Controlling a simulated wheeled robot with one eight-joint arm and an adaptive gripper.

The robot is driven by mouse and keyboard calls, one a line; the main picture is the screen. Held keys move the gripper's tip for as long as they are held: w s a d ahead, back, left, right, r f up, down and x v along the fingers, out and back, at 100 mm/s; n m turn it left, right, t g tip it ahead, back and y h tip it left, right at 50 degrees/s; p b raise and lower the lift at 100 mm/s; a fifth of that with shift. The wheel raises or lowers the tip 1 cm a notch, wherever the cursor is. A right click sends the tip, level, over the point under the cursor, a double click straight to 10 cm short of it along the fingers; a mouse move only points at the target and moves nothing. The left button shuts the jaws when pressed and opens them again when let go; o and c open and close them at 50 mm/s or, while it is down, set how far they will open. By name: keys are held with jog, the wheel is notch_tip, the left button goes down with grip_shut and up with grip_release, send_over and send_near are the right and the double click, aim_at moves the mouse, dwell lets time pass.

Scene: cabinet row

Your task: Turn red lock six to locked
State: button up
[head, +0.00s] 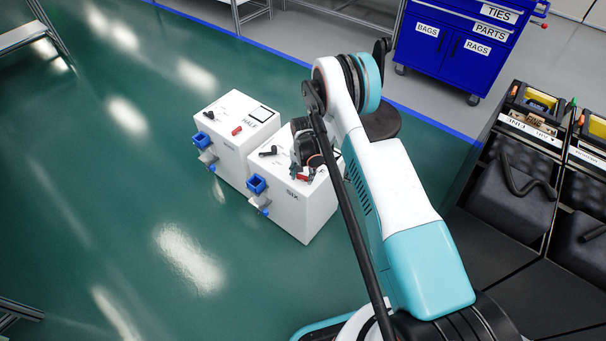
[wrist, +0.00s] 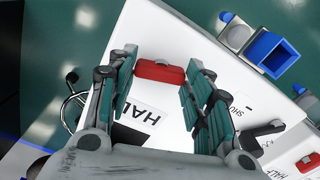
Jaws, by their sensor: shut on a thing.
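The red lock (wrist: 158,72) is a red bar on the white top of the cabinet marked SIX (head: 302,212). It shows small in the head view (head: 303,177). My gripper (head: 302,168) reaches down onto this top from above. A white label starting "HAL" (wrist: 146,115) lies beside the lock, partly hidden by my gripper. Other markings around the lock are hidden.
A black handle (head: 268,152) and blue socket (head: 257,184) are on cabinet six. A similar white cabinet (head: 232,160) with its own red lock (head: 237,131) stands left. A blue tool cart (head: 440,62) is behind; dark bins (head: 510,195) are right. Green floor is clear at left.

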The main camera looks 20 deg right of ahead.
aim_at(303, 176)
jog(key=n, duration=1.1)
jog(key=shift+n, duration=1.7)
jog(key=o, duration=1)
jog(key=shift+o, duration=0.2)
notch_tip(303, 176, up, 12)
